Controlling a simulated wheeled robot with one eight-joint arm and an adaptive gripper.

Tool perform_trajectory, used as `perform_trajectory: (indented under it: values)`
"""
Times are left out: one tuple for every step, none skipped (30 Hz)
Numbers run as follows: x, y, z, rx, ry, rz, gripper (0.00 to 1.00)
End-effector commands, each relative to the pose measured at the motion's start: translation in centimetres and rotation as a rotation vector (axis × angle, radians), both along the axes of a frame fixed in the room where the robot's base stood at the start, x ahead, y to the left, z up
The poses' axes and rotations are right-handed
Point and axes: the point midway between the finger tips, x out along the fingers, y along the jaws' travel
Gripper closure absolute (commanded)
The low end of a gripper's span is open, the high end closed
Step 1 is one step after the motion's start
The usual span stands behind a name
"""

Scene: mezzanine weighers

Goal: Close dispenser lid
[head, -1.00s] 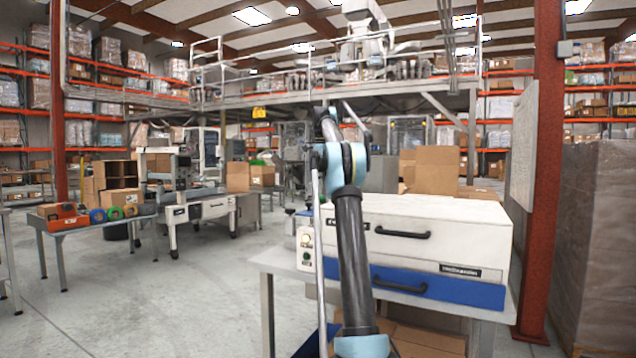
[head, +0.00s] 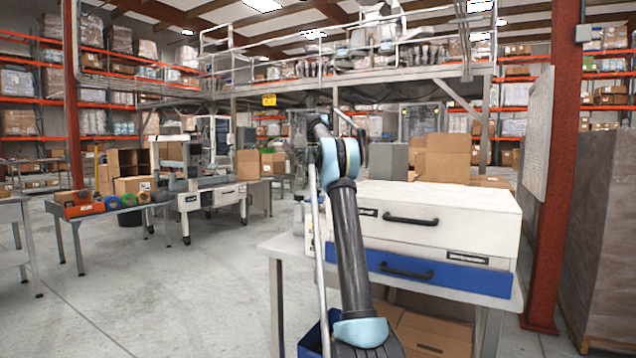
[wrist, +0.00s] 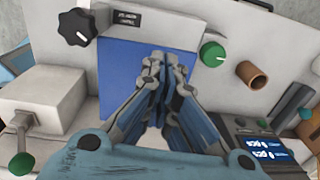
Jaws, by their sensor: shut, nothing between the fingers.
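In the head view a white-and-blue machine (head: 440,235) stands on a table beyond my arm. Its white upper part and blue lower part each have a black handle. I cannot tell which part is the dispenser lid. In the wrist view my gripper (wrist: 157,60) is shut and empty, its fingertips together over a blue rectangular panel (wrist: 115,70) in a pale housing. Whether they touch it I cannot tell. A black knob (wrist: 76,27) is to the panel's left and a green knob (wrist: 212,54) to its right. My fingers are not clearly visible in the head view.
The wrist view also shows a brown cylinder (wrist: 251,75), a lit display (wrist: 263,147) and a grey box (wrist: 50,100) with a green-tipped lever. In the head view a red column (head: 556,170) stands right of the machine; open floor (head: 170,290) lies left.

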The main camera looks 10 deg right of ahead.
Motion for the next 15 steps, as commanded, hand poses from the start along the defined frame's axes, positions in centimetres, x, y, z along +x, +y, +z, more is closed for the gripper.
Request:
perform_trajectory:
  values:
    - [0.08, 0.09, -0.2, 0.0, 0.0, 0.0, 1.0]
    - [0.1, 0.12, -0.3, 0.0, 0.0, 0.0, 1.0]
    - [0.13, 0.16, -0.39, 0.0, 0.0, 0.0, 1.0]
    - [0.15, 0.18, -0.45, 0.0, 0.0, 0.0, 1.0]
    - [0.17, 0.21, -0.49, 0.0, 0.0, 0.0, 1.0]
    - [0.18, 0.22, -0.54, 0.0, 0.0, 0.0, 1.0]
    - [0.18, 0.23, -0.56, 0.0, 0.0, 0.0, 1.0]
    - [0.19, 0.24, -0.58, 0.0, 0.0, 0.0, 1.0]
    - [0.19, 0.25, -0.59, 0.0, 0.0, 0.0, 1.0]
    - [0.19, 0.25, -0.59, 0.0, 0.0, 0.0, 1.0]
    - [0.19, 0.25, -0.6, 0.0, 0.0, 0.0, 1.0]
    - [0.19, 0.25, -0.59, 0.0, 0.0, 0.0, 1.0]
    - [0.19, 0.24, -0.59, 0.0, 0.0, 0.0, 1.0]
    - [0.19, 0.24, -0.59, 0.0, 0.0, 0.0, 1.0]
    - [0.19, 0.24, -0.59, 0.0, 0.0, 0.0, 1.0]
